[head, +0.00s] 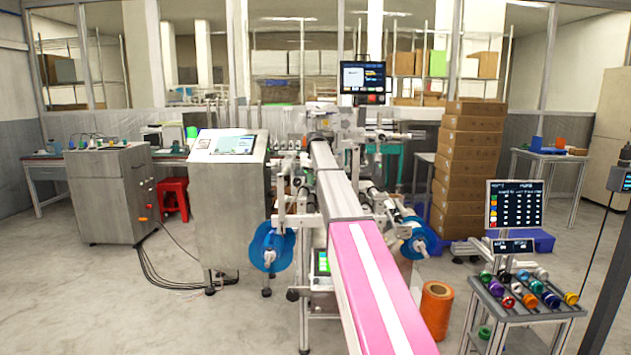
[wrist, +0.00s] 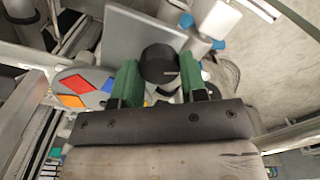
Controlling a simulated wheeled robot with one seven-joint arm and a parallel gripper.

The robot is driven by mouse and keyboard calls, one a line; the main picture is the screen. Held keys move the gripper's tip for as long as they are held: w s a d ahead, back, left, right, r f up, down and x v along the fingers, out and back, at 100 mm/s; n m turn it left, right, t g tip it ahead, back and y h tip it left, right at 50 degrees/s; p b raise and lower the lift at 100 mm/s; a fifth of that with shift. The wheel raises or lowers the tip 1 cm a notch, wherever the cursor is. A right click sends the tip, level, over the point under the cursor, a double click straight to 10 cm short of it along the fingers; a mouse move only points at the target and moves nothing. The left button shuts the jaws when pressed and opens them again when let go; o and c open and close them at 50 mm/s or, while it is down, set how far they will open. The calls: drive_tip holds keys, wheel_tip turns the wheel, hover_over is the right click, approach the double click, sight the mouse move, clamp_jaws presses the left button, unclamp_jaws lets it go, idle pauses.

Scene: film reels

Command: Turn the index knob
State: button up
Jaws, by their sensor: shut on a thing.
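The index knob (wrist: 158,63) is a black round knob with a short pale mark on its face. It shows in the wrist view, just in front of a grey plate (wrist: 140,35). My gripper (wrist: 160,76) has two green fingers, one on each side of the knob, and is shut on it. A grey disc (wrist: 82,88) with red, orange and blue patches is to the left of the knob. I cannot make out the knob or my gripper in the head view.
The labelling machine (head: 335,190) stands mid-room with a pink-topped belt (head: 365,265) towards me. A steel control cabinet (head: 228,200) is left of it. A cart with coloured reels (head: 525,295) and an orange spool (head: 436,305) are at right. Open floor lies at front left.

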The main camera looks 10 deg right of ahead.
drive_tip(key=shift+n, duration=0.6)
drive_tip(key=o, duration=0.9)
drive_tip(key=shift+r, duration=0.1)
wheel_tip(320, 180, up, 11)
drive_tip(key=shift+f, duration=0.15)
